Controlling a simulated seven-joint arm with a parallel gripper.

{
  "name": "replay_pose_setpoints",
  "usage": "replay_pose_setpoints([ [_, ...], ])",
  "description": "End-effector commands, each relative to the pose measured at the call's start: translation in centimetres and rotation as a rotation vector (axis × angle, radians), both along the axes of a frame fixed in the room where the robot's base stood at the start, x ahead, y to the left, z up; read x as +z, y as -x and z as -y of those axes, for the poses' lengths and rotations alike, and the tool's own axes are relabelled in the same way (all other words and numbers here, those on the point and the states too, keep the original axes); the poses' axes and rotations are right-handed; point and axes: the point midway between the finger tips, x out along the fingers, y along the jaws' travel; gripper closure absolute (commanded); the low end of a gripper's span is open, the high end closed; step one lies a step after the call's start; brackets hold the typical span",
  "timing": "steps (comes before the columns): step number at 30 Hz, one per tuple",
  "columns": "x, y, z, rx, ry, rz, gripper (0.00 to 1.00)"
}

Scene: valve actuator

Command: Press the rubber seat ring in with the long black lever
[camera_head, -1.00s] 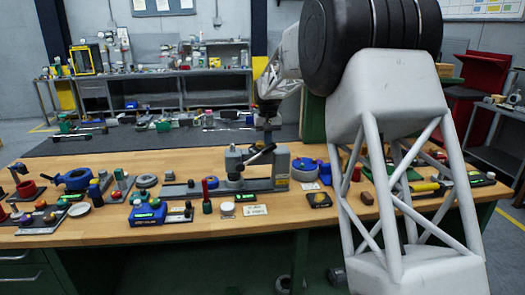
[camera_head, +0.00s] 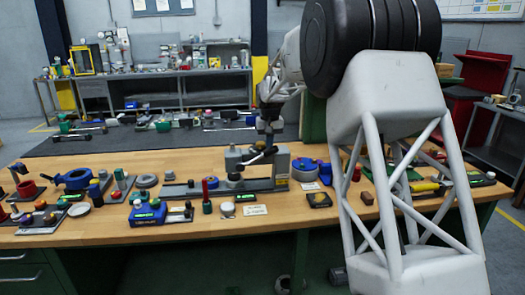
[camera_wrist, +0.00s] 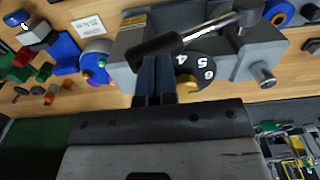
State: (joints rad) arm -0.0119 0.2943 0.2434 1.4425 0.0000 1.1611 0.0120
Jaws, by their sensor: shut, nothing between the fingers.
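The grey lever press (camera_head: 283,170) stands on the workbench, and its body also shows in the wrist view (camera_wrist: 130,45). Its long black lever (camera_head: 254,158) sticks out from the pivot and slants slightly up to the right. In the wrist view the black grip of the lever (camera_wrist: 165,40) crosses just beyond my fingertips. My gripper (camera_head: 269,143) is above the lever's free end. In the wrist view my gripper (camera_wrist: 154,60) is shut and empty, with its tips at the lever's grip, apparently touching it. I cannot make out the rubber seat ring under the ram.
A numbered black dial (camera_wrist: 195,72) sits on the press beside the lever. A blue round part (camera_head: 305,168) stands right of the press. A blue fixture (camera_head: 147,215) and several small parts crowd the bench to the left. A dark mat (camera_head: 110,142) lies behind.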

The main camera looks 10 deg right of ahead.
Motion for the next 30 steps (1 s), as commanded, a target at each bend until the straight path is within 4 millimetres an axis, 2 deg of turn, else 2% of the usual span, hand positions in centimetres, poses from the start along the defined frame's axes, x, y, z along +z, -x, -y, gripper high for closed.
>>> replay_pose_setpoints([
  [30, -0.87, 0.01, 0.44, 0.0, 0.0, -0.001, 1.0],
])
